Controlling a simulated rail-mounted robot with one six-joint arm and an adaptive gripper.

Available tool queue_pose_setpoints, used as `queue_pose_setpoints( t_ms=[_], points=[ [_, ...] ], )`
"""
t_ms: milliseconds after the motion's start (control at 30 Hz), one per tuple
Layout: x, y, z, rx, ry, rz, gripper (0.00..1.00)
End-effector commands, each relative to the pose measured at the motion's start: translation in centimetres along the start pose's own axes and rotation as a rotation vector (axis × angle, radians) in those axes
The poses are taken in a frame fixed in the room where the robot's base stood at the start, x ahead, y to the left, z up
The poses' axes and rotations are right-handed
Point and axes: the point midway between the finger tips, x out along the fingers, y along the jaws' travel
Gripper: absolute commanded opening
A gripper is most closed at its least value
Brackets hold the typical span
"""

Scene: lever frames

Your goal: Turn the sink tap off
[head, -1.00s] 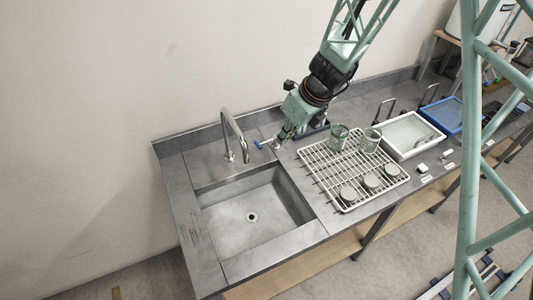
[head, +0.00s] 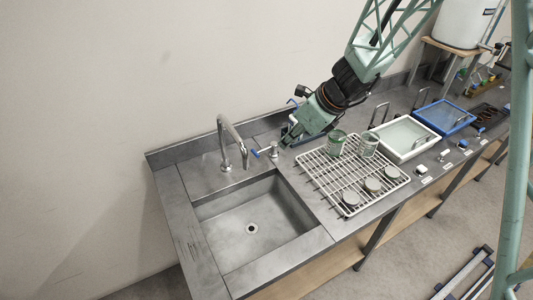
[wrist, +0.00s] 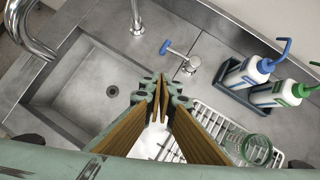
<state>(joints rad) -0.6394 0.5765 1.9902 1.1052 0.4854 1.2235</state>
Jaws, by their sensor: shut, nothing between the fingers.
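The chrome sink tap's curved spout (head: 222,132) stands behind the sink. No water stream is visible. The spout also shows at the left of the wrist view (wrist: 30,32). To the right of the spout's base is a small upright valve (head: 274,149) with a blue-tipped lever (head: 257,153) pointing left. In the wrist view the lever (wrist: 172,49) sticks out to the upper left from the valve (wrist: 190,64). My gripper (wrist: 158,84) is shut and empty, with its fingertips apart from the lever. In the head view my gripper (head: 287,143) is just right of the valve.
The sink basin (head: 235,222) is empty. A white wire rack (head: 325,180) with jars stands to the right. Squeeze bottles with blue and green caps (wrist: 250,75) stand in a tray right of the valve. Farther right are white (head: 406,157) and blue (head: 446,130) trays.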

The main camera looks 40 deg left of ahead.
Motion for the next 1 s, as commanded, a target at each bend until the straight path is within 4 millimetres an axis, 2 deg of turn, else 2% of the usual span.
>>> queue_pose_setpoints(
  t_ms=[367,1000],
  points=[
    [1.7,0.0,-0.1,0.001,0.001,0.001,0.0],
    [9.2,0.0,-0.1,0.001,0.001,0.0,0.0]
  ],
)
